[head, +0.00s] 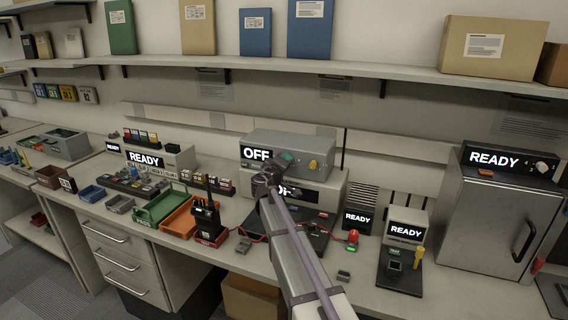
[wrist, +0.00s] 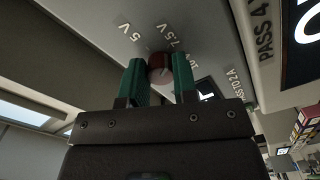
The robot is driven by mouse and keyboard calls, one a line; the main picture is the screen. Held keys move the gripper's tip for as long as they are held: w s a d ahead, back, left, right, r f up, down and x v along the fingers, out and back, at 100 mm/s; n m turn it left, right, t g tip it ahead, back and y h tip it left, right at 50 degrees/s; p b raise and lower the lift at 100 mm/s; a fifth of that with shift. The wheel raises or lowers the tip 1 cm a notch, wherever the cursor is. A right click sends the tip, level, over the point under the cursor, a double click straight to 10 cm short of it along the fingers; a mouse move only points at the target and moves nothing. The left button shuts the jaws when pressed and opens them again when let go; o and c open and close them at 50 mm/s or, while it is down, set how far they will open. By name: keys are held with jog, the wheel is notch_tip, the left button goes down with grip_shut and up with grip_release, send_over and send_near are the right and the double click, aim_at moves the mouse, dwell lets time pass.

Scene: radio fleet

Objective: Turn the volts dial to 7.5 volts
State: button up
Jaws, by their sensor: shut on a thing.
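The red volts dial (wrist: 160,62) sits on the grey panel in the wrist view. The labels 5 V, 7.5 V and a partly hidden 10 V are printed around it. My gripper (wrist: 159,76) has its two green fingers on either side of the dial and is shut on it. I cannot tell for sure which label the dial points to. In the head view, my gripper (head: 272,172) is at the front of the grey bench unit (head: 300,142), whose display reads OFF. The dial is hidden there by my arm.
A second unit below (head: 326,185) has a partly hidden display. A black radio (head: 206,220) stands in front of it to the left, near green and orange trays. An oven-like cabinet (head: 492,215) reading READY is at the right. A shelf (head: 330,69) runs above the bench.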

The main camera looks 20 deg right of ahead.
dwell(0.4)
jog(key=o, duration=0.9)
jog(key=shift+o, duration=0.2)
jog(key=shift+s, duration=0.1)
jog(key=v, duration=1)
jog(key=shift+s+a, duration=0.25)
